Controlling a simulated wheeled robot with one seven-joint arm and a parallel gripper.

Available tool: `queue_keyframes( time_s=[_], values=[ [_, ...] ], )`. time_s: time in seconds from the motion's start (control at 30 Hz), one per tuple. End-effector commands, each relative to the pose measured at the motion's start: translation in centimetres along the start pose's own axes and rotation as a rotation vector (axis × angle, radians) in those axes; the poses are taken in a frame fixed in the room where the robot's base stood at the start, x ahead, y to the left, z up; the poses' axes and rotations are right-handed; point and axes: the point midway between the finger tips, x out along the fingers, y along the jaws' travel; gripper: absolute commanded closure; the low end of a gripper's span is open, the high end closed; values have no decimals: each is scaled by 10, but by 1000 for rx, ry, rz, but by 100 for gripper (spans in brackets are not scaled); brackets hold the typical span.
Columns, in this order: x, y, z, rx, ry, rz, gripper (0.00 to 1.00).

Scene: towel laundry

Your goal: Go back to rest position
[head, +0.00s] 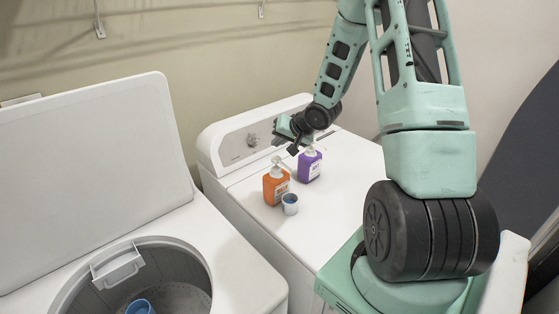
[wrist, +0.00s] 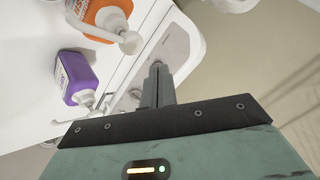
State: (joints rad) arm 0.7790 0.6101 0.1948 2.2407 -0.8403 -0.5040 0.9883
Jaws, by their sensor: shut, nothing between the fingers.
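My gripper (wrist: 157,75) is shut and empty in the wrist view, its fingers together in front of the dryer's control panel. In the head view my gripper (head: 291,148) is above the back of the white machine on the right, near its control panel and just behind the bottles. My arm reaches in from the upper right and is bent down toward that panel.
A purple pump bottle (head: 309,165) and an orange pump bottle (head: 276,184) stand on the white machine (head: 340,196), close to my gripper. A small blue-white cup (head: 290,204) is in front of them.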

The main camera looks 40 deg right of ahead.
Motion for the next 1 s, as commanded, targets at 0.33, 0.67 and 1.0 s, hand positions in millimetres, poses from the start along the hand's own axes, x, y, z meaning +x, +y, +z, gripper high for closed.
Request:
queue_keyframes(
  time_s=[0.33, 0.67, 1.0],
  values=[
    [0, 0, 0, 0, 0, 0, 100],
    [11, -47, 37, -148, -66, 33, 100],
    [-29, -161, 222, -688, -381, 106, 100]
  ],
)
